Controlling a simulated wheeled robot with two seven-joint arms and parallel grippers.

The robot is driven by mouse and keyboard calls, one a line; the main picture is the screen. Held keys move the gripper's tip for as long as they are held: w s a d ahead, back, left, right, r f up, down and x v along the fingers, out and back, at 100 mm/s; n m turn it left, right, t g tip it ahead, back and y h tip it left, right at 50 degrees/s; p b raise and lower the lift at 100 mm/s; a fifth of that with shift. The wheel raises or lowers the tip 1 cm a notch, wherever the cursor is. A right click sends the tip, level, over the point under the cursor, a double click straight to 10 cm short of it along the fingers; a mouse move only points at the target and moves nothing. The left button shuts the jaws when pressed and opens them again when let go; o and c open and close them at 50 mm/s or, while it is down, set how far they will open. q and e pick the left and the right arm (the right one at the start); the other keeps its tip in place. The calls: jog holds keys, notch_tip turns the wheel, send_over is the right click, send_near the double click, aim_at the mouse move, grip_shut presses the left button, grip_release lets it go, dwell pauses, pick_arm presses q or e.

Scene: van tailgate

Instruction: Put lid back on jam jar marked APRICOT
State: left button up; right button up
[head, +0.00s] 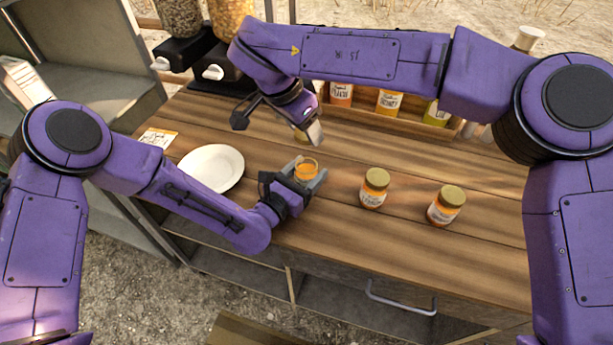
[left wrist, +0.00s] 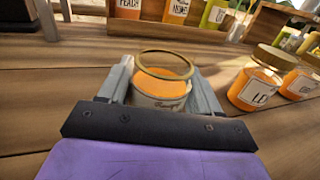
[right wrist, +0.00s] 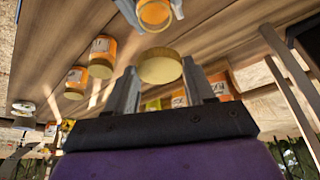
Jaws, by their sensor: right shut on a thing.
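An open jar of orange jam (head: 306,169) stands upright on the wooden counter, with its rim bare. Its label shows in the left wrist view (left wrist: 160,103), partly hidden and too small to read surely. My left gripper (head: 304,177) has its fingers on both sides of this jar and appears shut on it. My right gripper (head: 312,131) is shut on a round gold lid (right wrist: 160,66) and holds it in the air above and behind the jar. The lid is mostly hidden behind the gripper in the head view. The lid and the jar are apart.
Two gold-lidded jars, one nearer (head: 374,188) and one further right (head: 446,205), stand right of the open jar. A white plate (head: 211,168) and a card (head: 158,138) lie left. A wooden rack (head: 360,115) with jars stands behind. The front counter edge is close.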

pick_arm(q)
jog(key=c, duration=0.8)
pick_arm(e)
jog(key=shift+f, duration=2.55)
jog(key=shift+a+f, duration=0.1)
jog(key=shift+f, duration=0.75)
jog(key=shift+f, duration=0.6)
